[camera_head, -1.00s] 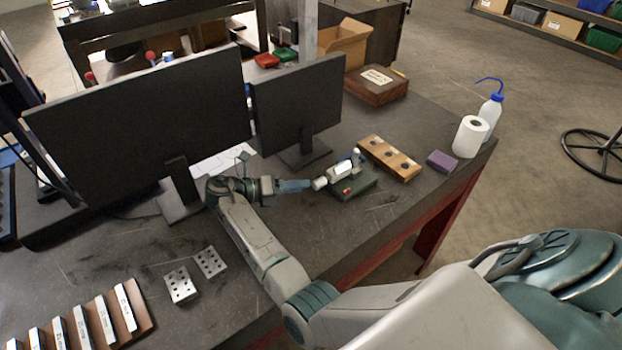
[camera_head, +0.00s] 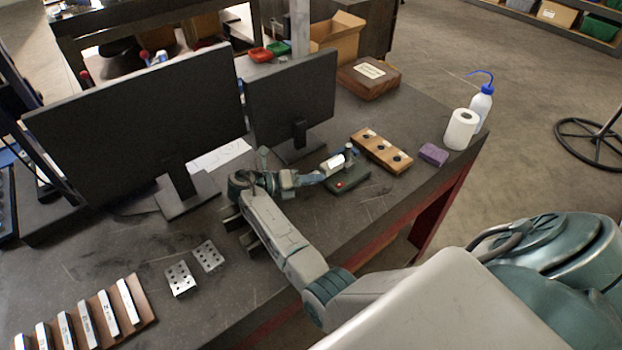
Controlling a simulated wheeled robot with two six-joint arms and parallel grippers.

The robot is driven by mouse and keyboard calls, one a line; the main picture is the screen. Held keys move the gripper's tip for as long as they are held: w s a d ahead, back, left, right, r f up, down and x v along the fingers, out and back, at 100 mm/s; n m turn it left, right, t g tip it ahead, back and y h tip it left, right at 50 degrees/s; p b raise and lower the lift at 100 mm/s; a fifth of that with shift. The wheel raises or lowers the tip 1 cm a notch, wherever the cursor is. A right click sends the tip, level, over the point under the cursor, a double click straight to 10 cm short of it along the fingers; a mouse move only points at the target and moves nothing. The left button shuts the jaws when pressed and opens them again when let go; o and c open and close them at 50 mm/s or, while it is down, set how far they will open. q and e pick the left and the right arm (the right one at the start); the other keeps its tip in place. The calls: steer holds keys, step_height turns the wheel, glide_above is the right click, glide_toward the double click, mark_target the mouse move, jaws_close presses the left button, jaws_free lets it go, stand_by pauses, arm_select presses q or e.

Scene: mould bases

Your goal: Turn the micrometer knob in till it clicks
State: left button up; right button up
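The micrometer (camera_head: 337,161) shows as a small pale and blue piece. It sits on a dark green stand (camera_head: 350,183) with a red dot, on the bench in front of the smaller monitor. My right gripper (camera_head: 322,173) comes in from the left of the micrometer and points at its left end. Its blue-grey fingers overlap that end, where the knob lies, and hide the knob. Whether the fingers touch it or are shut on it is too small to tell. My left gripper is not in view.
Two monitors (camera_head: 145,125) stand behind my arm. A wooden block with dark holes (camera_head: 381,146), a purple sponge (camera_head: 433,154), a paper roll (camera_head: 460,130) and a wash bottle (camera_head: 482,105) stand to the right. Dark blocks (camera_head: 250,240) lie beside my forearm. The front bench edge is mostly clear.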

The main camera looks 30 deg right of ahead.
steer(key=shift+r+m+t+p, duration=0.2)
steer(key=shift+m+t+p, duration=0.15)
steer(key=shift+p, duration=0.25)
steer(key=shift+m+t+y+p, duration=0.4)
steer(key=shift+m+t+p, duration=0.05)
steer(key=shift+m, duration=0.4)
steer(key=m+t, duration=0.1)
steer(key=m, duration=0.1)
steer(key=shift+f+m, duration=0.15)
steer(key=shift+m, duration=0.15)
steer(key=m+t, duration=0.3)
steer(key=shift+w+m+y, duration=0.15)
steer(key=shift+m+y, duration=0.15)
steer(key=shift+y, duration=0.1)
steer(key=o, duration=1)
